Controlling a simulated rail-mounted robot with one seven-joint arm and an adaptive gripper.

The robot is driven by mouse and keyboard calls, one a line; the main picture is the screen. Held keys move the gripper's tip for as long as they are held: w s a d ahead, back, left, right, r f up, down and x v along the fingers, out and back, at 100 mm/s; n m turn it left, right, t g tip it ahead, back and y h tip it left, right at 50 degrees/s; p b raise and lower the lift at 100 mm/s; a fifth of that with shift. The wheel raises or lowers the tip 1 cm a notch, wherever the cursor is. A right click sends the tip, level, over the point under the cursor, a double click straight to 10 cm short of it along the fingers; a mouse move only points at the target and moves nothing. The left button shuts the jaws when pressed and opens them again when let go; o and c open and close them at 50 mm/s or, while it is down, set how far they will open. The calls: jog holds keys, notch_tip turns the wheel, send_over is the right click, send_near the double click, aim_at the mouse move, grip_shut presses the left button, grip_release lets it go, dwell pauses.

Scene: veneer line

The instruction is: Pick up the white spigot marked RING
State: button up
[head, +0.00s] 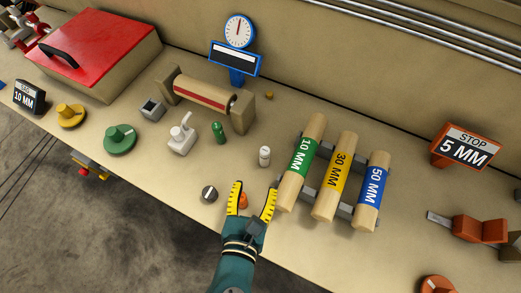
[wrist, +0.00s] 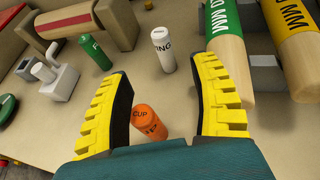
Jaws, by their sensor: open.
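The white spigot (head: 264,156) stands upright on the bench, left of the wooden rollers. In the wrist view the white spigot (wrist: 163,50) stands beyond my fingertips, with the letters "ING" showing on its side. My gripper (head: 253,186) is open, with yellow ridged fingers, and sits short of the white spigot near the bench's front. In the wrist view my gripper (wrist: 165,75) has its fingers spread wide. An orange spigot (wrist: 150,122) marked CUP stands between the fingers, nearer than the white one; it does not look gripped. A green spigot (wrist: 95,52) stands to the left.
Rollers marked 10 MM (head: 301,158), 30 MM (head: 337,175) and 50 MM (head: 371,190) lie on a rack just right of my gripper. A white tap-like fixture (head: 182,136) and green knob (head: 120,138) stand farther left.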

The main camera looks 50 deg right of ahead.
aim_at(264, 156)
jog(key=b+x, duration=0.1)
jog(key=x, duration=0.7)
jog(key=shift+w+d+f+b, duration=0.15)
jog(key=shift+d+b, duration=0.1)
jog(key=shift+b, duration=0.15)
jog(key=b+x, duration=0.2)
jog(key=x, duration=0.3)
jog(key=shift+d+f, duration=0.1)
jog(key=shift+f, duration=0.05)
grip_shut()
